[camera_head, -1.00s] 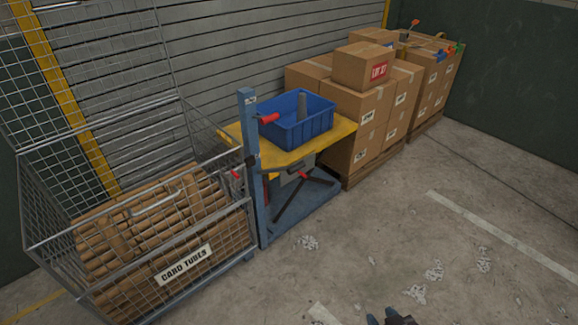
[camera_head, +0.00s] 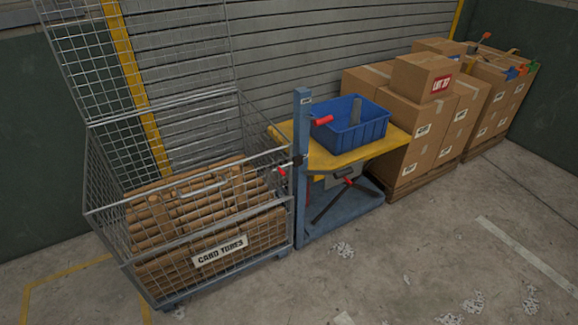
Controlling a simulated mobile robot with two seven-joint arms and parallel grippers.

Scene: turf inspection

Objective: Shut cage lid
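The wire mesh cage (camera_head: 205,235) stands at the left and holds several brown card tubes (camera_head: 185,205). A "CARD TUBES" label (camera_head: 220,251) hangs on its front. The cage's mesh lid (camera_head: 85,65) stands open, raised upright at the back against the shutter and wall; its top runs out of the picture. Neither of my grippers shows in this view.
A blue lift table with a yellow top (camera_head: 330,160) and a blue bin (camera_head: 350,127) stands close to the cage's right side. Stacked cartons (camera_head: 418,130) stand on pallets beyond. Concrete floor (camera_head: 400,235) is open in front, with scattered pale scraps.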

